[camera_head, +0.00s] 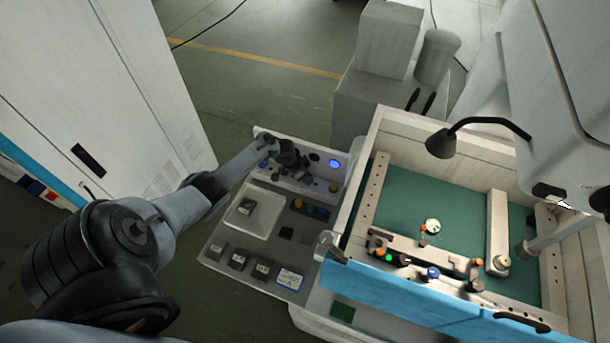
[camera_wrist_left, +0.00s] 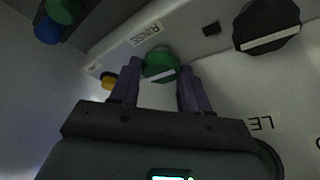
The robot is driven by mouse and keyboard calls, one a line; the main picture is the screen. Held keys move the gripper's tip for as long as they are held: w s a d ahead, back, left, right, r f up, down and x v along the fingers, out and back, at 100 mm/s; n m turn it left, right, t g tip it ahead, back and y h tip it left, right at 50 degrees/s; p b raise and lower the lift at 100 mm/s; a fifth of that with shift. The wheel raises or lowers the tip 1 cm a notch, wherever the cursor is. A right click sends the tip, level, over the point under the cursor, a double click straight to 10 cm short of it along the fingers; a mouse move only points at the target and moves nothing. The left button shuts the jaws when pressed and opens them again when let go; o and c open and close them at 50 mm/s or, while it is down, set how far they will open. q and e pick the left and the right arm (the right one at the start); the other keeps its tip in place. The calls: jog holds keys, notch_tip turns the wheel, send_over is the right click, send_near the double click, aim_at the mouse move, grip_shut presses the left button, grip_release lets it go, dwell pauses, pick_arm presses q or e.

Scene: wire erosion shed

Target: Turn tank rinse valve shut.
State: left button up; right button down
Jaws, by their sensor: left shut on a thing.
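The rinse valve is a green knob (camera_wrist_left: 158,62) with a white mark on its edge, seen in the left wrist view beside a label reading RINSE (camera_wrist_left: 146,33). My left gripper (camera_wrist_left: 159,70) has one purple-grey finger on each side of this knob and is shut on it. In the head view my left gripper (camera_head: 289,157) reaches the upright back panel (camera_head: 313,162) of the control desk and hides the knob. My right gripper is in neither view.
A black knob (camera_wrist_left: 267,25) and a blue knob (camera_wrist_left: 47,30) flank the valve in the wrist view. A blue-lit button (camera_head: 335,163) is on the panel. The open tank with a green floor (camera_head: 410,195) and a black lamp (camera_head: 440,144) stand to the right.

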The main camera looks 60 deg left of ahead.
pick_arm(q)
jog(key=o, duration=0.8)
jog(key=shift+s+r, duration=0.15)
jog(key=shift+r, duration=0.25)
jog(key=p+v, duration=0.1)
jog(key=v, duration=0.9)
jog(key=shift+s+p, duration=0.1)
jog(key=shift+p, duration=0.25)
